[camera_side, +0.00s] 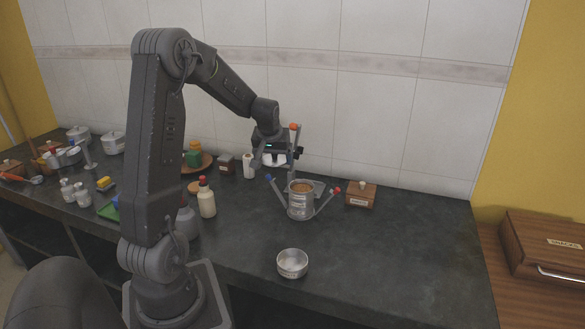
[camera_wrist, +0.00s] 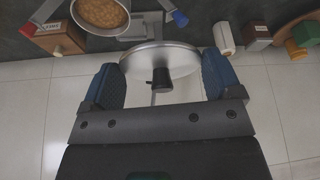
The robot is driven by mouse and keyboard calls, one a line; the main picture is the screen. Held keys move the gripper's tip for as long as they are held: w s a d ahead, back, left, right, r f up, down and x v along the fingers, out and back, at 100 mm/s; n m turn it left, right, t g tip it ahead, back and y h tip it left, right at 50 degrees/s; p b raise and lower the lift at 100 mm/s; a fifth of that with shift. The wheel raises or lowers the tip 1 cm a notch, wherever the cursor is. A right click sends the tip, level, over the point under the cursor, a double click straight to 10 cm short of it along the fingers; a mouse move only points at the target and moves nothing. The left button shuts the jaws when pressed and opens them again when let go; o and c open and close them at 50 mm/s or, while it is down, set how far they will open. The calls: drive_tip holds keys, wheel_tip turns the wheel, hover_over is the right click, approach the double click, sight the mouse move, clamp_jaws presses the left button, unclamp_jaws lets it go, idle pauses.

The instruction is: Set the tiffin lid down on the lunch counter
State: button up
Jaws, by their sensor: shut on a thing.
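My gripper (camera_side: 273,154) is above the back of the lunch counter (camera_side: 400,260). It is shut on the round silver tiffin lid (camera_side: 275,161). In the wrist view the blue fingers sit at opposite sides of the lid (camera_wrist: 140,58), with its black knob facing the camera. The lid is in the air, behind and left of the steel tiffin canister (camera_side: 300,208). The canister stands open with brown food (camera_wrist: 100,13) inside. Its arms with blue and red tips are splayed outward. An orange-tipped rod (camera_side: 294,140) stands up behind it.
A shallow steel tin (camera_side: 292,265) stands at the counter's front. A small wooden box (camera_side: 361,196) is right of the canister. The counter's right part is clear.

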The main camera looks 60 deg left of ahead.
drive_tip(key=s+r, duration=0.1)
drive_tip(key=s+a+r, duration=0.1)
drive_tip(key=shift+s, duration=0.35)
drive_tip(key=w+d+f+m+t+h, duration=0.1)
drive_tip(key=w+d+f+m, duration=0.25)
drive_tip(key=d, duration=0.65)
drive_tip(key=w+d+f+m+h, duration=0.2)
drive_tip(key=w+d+m, duration=0.2)
drive_tip(key=d, duration=0.6)
drive_tip(key=w+d+f+m+t+h, duration=0.1)
drive_tip(key=w+d+f+m, duration=0.25)
drive_tip(key=d, duration=0.75)
drive_tip(key=s+a+n+g+y, duration=0.1)
drive_tip(key=s+a+n, duration=0.15)
drive_tip(key=a, duration=0.45)
drive_tip(key=s+a+n+y, duration=0.2)
drive_tip(key=a+n, duration=0.2)
drive_tip(key=a, duration=0.4)
hover_over(346, 249)
drive_tip(key=f, duration=0.4)
drive_tip(key=s+f, duration=0.1)
drive_tip(key=f, duration=0.1)
drive_tip(key=shift+d+f, duration=0.1)
drive_tip(key=shift+d, duration=0.3)
drive_tip(key=shift+w+f, duration=0.1)
drive_tip(key=shift+f, duration=1.85)
drive_tip(key=shift+f, duration=0.1)
drive_tip(key=shift+f, duration=0.35)
drive_tip(key=shift+f, duration=0.2)
